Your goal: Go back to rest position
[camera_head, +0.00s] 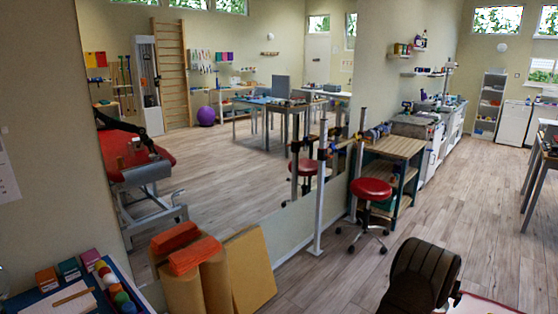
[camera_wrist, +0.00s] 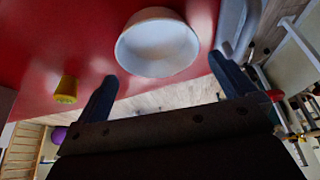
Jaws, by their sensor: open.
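In the wrist view, my gripper (camera_wrist: 163,86) is open, its two dark fingers wide apart with nothing held between them. A white bowl (camera_wrist: 157,50) is just beyond the fingertips, on a red padded surface (camera_wrist: 60,35). I cannot tell how large the gap between bowl and fingers is. A small yellow cup-like thing (camera_wrist: 66,88) is on the red surface, left of the left finger. In the head view I cannot make out my gripper clearly.
A large wall mirror reflects the room and a red couch (camera_head: 115,150) in the head view. A red stool (camera_head: 371,189) is beside a wooden-topped bench (camera_head: 397,146).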

